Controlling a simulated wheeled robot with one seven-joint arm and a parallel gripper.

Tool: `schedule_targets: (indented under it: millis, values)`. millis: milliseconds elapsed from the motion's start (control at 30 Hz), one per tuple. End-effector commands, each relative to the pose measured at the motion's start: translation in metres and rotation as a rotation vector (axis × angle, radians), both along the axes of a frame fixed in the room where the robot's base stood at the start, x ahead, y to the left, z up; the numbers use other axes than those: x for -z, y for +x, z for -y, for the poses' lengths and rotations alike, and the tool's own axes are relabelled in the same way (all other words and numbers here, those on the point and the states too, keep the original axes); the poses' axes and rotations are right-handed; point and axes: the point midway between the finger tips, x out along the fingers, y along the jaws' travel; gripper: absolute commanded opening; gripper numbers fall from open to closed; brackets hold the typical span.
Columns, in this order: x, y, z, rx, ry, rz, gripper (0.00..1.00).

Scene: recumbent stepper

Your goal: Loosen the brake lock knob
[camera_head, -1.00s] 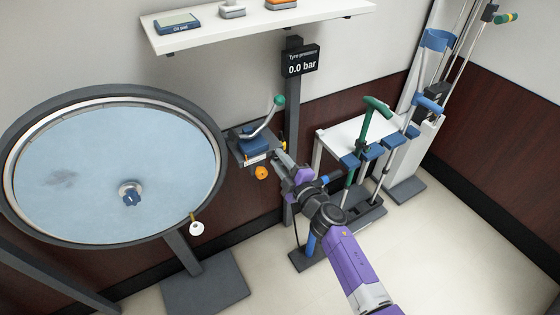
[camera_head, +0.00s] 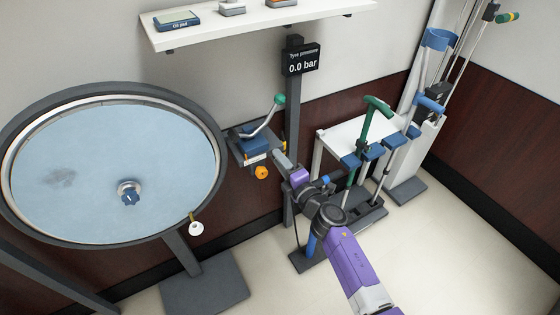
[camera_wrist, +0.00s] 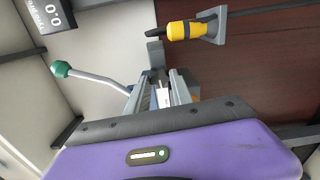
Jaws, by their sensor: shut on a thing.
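My gripper (camera_head: 277,156) is at the right side of the grey bracket (camera_head: 240,154) that carries a blue block (camera_head: 254,141) and a green-tipped lever (camera_head: 265,121). The fingers are shut on a small part there, seemingly the brake lock knob, which they hide almost wholly. In the wrist view my gripper (camera_wrist: 160,92) points at the bracket, with a pale labelled patch between the fingers. The lever (camera_wrist: 95,77) shows to the left there. An orange round knob (camera_head: 261,172) hangs under the bracket, just left of my fingers and apart from them.
A yellow and black handle (camera_wrist: 187,30) on a grey mount is close beyond my fingers. A dark post with a pressure display (camera_head: 301,62) stands behind. Pedals, green and blue handles (camera_head: 377,106) and a white bench are at right.

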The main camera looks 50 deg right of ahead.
Motion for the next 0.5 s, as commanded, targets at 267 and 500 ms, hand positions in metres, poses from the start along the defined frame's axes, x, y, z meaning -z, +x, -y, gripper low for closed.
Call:
schedule_targets:
  millis: [267, 500]
  values:
    - [0.0017, -0.0007, -0.0006, -0.001, 0.001, -0.003, 0.00]
    - [0.0011, -0.0004, -0.0004, -0.001, 0.001, -0.002, 0.49]
